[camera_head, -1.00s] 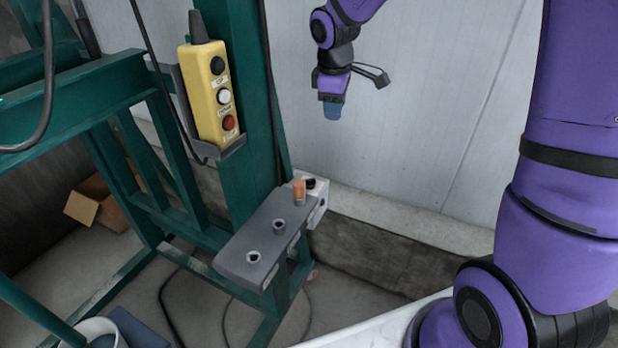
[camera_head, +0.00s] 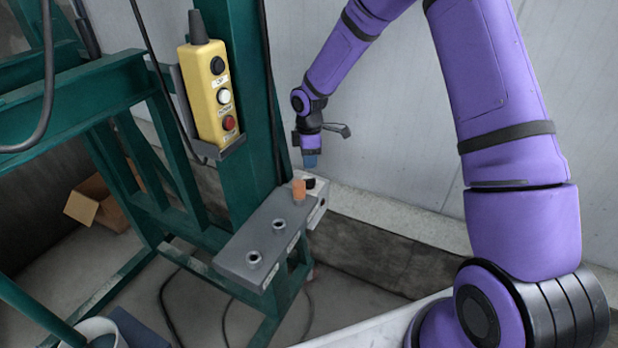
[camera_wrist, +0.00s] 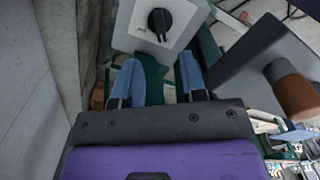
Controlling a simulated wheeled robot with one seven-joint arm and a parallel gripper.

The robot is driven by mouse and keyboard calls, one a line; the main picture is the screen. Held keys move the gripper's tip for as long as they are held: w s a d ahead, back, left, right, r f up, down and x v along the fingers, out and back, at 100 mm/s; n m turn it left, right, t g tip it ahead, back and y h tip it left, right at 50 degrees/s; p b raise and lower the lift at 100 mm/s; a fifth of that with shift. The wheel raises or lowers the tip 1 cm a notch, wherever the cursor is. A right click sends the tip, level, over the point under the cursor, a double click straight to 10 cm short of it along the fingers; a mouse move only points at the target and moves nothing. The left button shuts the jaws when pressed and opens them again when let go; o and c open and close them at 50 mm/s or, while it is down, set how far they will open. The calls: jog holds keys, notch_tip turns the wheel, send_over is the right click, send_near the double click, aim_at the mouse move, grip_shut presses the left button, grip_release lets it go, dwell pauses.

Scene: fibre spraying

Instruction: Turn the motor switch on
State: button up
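A black rotary knob (camera_wrist: 160,22) sits on the face of a pale grey box (camera_wrist: 183,17) at the top of the wrist view; I take it as the motor switch. In the head view the knob (camera_head: 309,183) is at the right end of a grey bracket. My gripper (camera_head: 310,162) is just above the box there, with its tip down. In the wrist view my gripper (camera_wrist: 159,80) has its two blue fingers apart with nothing between them. The knob lies ahead of the fingertips, roughly in line with the gap, and not touched.
A grey bracket (camera_head: 238,262) with round sockets holds an orange-brown cylinder (camera_head: 299,190) close beside the knob. A yellow button box (camera_head: 211,98) hangs on the green frame (camera_head: 231,195) to the left. The pale wall (camera_head: 400,120) stands behind my arm.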

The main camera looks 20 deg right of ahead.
aim_at(309, 179)
notch_tip(309, 179, down, 8)
jog(key=shift+r, duration=0.1)
dwell(0.4)
grip_shut()
